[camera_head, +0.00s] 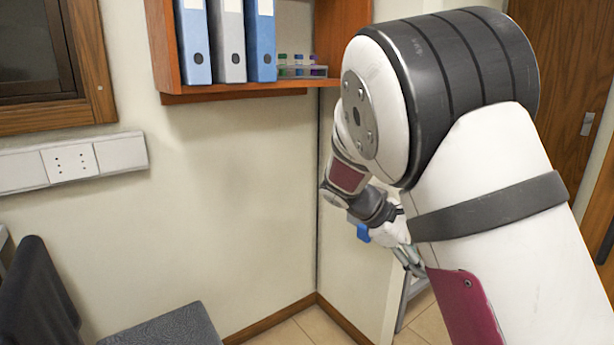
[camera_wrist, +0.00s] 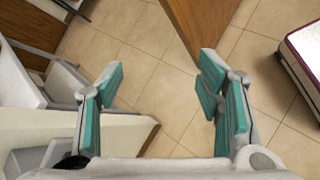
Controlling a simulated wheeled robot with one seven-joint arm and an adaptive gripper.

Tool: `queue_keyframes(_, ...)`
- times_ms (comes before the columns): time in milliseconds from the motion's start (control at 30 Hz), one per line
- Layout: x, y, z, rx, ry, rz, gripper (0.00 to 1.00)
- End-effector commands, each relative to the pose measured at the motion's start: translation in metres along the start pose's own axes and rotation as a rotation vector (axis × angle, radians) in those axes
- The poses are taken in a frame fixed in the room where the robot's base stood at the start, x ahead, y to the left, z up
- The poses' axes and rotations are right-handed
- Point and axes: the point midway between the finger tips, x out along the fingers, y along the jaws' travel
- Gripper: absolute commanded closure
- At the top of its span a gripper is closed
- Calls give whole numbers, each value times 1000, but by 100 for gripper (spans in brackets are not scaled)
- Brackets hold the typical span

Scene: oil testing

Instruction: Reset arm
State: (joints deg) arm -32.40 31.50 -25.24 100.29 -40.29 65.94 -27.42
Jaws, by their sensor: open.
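My arm fills the right half of the head view, with its big white and black joint close to the camera. My gripper (camera_head: 410,262) is partly hidden behind my arm in the head view. In the wrist view my gripper (camera_wrist: 165,95) is open, with its teal finger pads far apart. Nothing is between the fingers except a view of the tiled floor (camera_wrist: 150,75) below.
A wooden shelf (camera_head: 215,92) holds blue and grey binders (camera_head: 228,40) and a small rack of tubes (camera_head: 300,68). A dark chair (camera_head: 45,300) stands at lower left. A wooden door (camera_head: 570,60) is at right. A pale-topped piece of furniture (camera_wrist: 305,50) is at right in the wrist view.

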Motion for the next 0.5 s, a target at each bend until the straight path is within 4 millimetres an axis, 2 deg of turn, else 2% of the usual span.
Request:
queue_keyframes(33,-2,-9,19,56,37,-49,40)
queue_keyframes(200,-10,-47,68,223,138,-202,40)
queue_keyframes(500,-37,-124,141,492,294,-427,40)
